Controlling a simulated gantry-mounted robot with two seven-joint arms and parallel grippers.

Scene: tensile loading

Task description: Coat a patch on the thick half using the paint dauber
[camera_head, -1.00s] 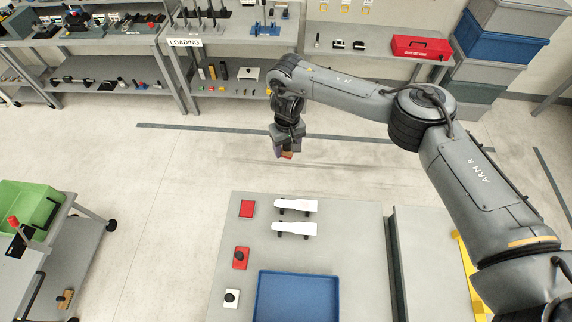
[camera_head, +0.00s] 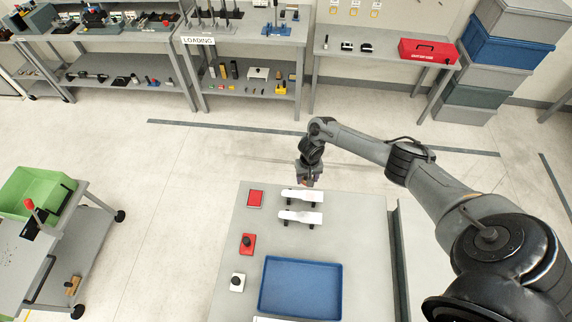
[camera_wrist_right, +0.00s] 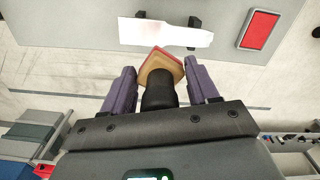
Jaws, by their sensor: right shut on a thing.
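My right gripper (camera_head: 310,176) is shut on the paint dauber (camera_wrist_right: 160,88), gripping its black handle between purple-grey fingers. The dauber's tan, red-edged head (camera_wrist_right: 164,62) points toward the table in the wrist view. The gripper is at the table's far edge, just beyond two white pieces. The far white piece (camera_head: 302,196) and the near white piece (camera_head: 300,217) lie side by side on black supports. One of them also shows in the wrist view (camera_wrist_right: 160,34), apart from or only overlapping the dauber head; I cannot tell which. I cannot tell which piece is the thick half. My left gripper is not in view.
A flat red pad (camera_head: 255,198) lies left of the white pieces. A red block with black knob (camera_head: 247,244) and a white block with black knob (camera_head: 238,282) are nearer. A blue tray (camera_head: 264,286) is at the front. Grey table (camera_head: 360,225) is bare on the right.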

